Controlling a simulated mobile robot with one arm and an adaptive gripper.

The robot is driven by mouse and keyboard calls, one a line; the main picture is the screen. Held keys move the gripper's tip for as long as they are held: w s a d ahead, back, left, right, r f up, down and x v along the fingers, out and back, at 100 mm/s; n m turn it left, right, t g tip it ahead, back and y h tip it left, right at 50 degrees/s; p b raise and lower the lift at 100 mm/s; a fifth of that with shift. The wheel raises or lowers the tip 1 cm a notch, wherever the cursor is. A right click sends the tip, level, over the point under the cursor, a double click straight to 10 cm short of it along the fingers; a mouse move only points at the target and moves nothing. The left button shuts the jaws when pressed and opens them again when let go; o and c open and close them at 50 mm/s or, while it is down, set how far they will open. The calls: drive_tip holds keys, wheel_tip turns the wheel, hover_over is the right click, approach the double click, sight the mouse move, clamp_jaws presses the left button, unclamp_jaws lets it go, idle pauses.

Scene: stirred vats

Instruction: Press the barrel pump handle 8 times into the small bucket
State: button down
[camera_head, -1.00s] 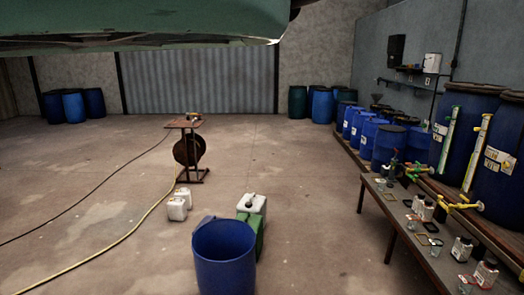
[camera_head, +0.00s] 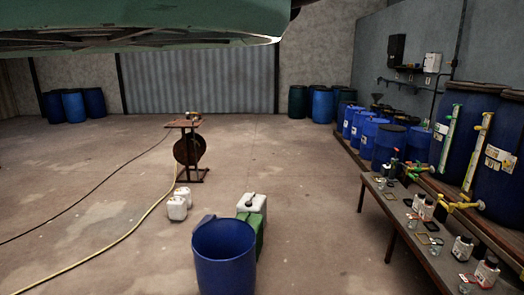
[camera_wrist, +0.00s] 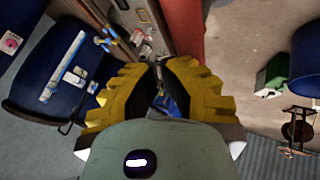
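I cannot make out a barrel pump handle for certain; a small dark and red fitting (camera_head: 394,155) stands by the blue drums at the right in the head view. An open blue tub (camera_head: 224,262) stands in the lower middle; I cannot tell whether it is the small bucket. My gripper (camera_wrist: 160,66) shows in the wrist view, with two yellow and black ridged fingers. Their tips are close together with a narrow gap, and I see nothing held. It is apart from the bench and the drums. The head view does not show the gripper.
A long bench (camera_head: 405,215) at the right carries jars and bottles. Large blue drums (camera_head: 465,125) with yellow and green taps stand behind it. A green and white canister (camera_head: 252,212) is by the tub. A hose reel stand (camera_head: 190,150) is farther back.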

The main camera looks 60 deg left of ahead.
drive_tip(key=shift+f+b, duration=1.5)
drive_tip(key=shift+f, duration=0.6)
idle(1.3)
drive_tip(key=shift+r, duration=0.1)
wheel_tip(320, 180, up, 7)
drive_tip(key=p, duration=0.2)
drive_tip(key=shift+r, duration=0.15)
idle(0.8)
drive_tip(key=shift+s, duration=0.1)
wheel_tip(320, 180, up, 6)
drive_tip(key=p, duration=0.1)
drive_tip(key=shift+p, duration=0.4)
idle(0.5)
